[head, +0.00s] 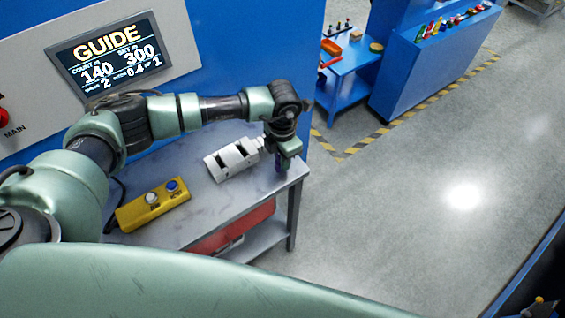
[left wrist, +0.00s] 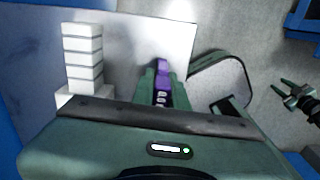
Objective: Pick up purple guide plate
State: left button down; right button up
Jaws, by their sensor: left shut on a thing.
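The purple guide plate shows in the left wrist view (left wrist: 161,80) as a narrow upright strip between the fingers. In the head view only a small purple edge (head: 278,167) shows under the left gripper. My left gripper (head: 286,163) is shut on the plate at the right end of the grey table (head: 215,200). The fingers hide most of the plate, and I cannot tell whether it touches the tabletop. In the left wrist view, a two-fingered gripper (left wrist: 296,94) at the right edge, which looks like my right one, has its fingers apart and empty.
A white slotted block (head: 228,162) stands on the table just left of the left gripper. A yellow button box (head: 153,204) lies at the front left. A red bin (head: 235,228) sits below the tabletop. Open floor (head: 410,190) lies to the right.

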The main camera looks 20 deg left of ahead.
pick_arm(q)
notch_tip(320, 180, up, 19)
jog(key=b, duration=0.5)
jog(key=shift+f+b, duration=0.2)
jog(key=shift+b, duration=0.15)
jog(key=shift+f, duration=0.1)
notch_tip(320, 180, down, 19)
jog(key=p, duration=0.6)
jog(key=shift+f, duration=0.25)
